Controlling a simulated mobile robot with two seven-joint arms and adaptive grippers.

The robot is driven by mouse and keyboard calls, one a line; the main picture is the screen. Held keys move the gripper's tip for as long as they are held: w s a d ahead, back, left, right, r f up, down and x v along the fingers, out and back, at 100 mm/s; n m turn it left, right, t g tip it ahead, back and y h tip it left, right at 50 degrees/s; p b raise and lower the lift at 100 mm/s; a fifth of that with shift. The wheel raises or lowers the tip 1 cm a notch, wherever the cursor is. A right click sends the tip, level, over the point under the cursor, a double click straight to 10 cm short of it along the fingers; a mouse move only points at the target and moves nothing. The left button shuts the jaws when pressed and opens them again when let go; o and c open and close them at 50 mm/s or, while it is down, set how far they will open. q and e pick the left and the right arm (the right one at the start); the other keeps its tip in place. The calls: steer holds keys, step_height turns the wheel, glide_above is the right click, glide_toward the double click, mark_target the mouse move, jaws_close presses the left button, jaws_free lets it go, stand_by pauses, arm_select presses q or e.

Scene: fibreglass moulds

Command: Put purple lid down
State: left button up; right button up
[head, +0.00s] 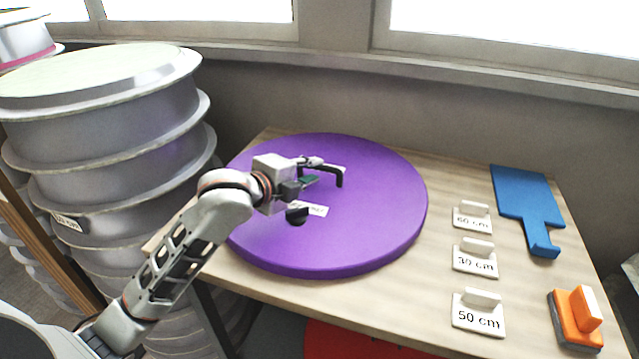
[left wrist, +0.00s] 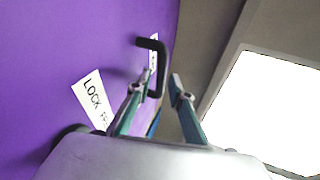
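The purple lid (head: 385,200) is a large thick disc lying flat on the wooden table. It fills the left of the left wrist view (left wrist: 50,50). A black bar handle (head: 341,177) stands on its face, and a black knob (head: 297,214) sits nearer the front by a white label (head: 316,210). My left gripper (head: 308,175) is over the lid, close to the handle. In the left wrist view its two fingers (left wrist: 158,105) are apart, with the handle (left wrist: 152,42) just beyond and beside the left finger. I see no firm grip on it. My right gripper is out of view.
White signs marked 60 cm (head: 472,218), 30 cm (head: 475,260) and 50 cm (head: 479,315) stand right of the lid. A blue tool (head: 525,195) and an orange-handled block (head: 577,318) lie farther right. Stacked grey moulds (head: 110,130) stand left; the wall and windows are behind.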

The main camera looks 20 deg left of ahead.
mark_target(318, 168)
arm_select(q)
steer(key=shift+x, duration=1.95)
steer(key=shift+d, duration=0.1)
jaws_close()
steer(key=shift+r, duration=0.15)
